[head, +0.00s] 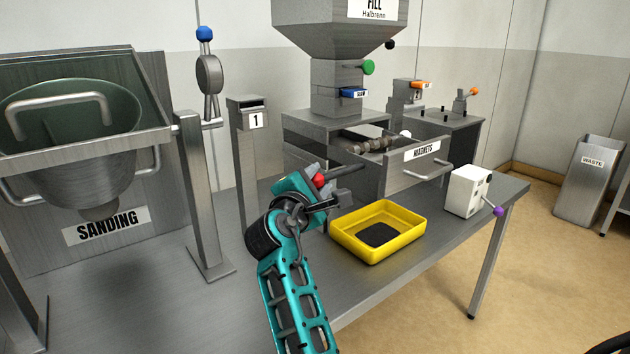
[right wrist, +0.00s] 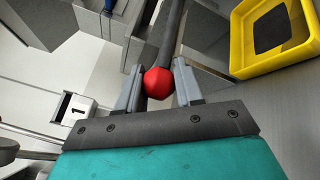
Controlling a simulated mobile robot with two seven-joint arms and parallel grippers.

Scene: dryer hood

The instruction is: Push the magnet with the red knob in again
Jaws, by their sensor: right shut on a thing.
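The red knob (head: 318,181) sits at the end of a dark magnet rod (head: 346,169). The rod sticks out toward the front left from the grey housing (head: 312,140) under the hopper. My right gripper (head: 317,183) is shut on the red knob. In the right wrist view the red knob (right wrist: 158,82) lies between the two grey fingers, and the rod (right wrist: 173,35) runs away from it. Where the rod enters the housing is hard to make out. My left gripper is not in view.
A drawer labelled MAGNETS (head: 421,152) stands open to the right of the rod. A yellow tray (head: 348,237) with a dark patch lies below on the table. A post marked 1 (head: 249,150) stands left. A white box with a purple knob (head: 467,190) is at the right.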

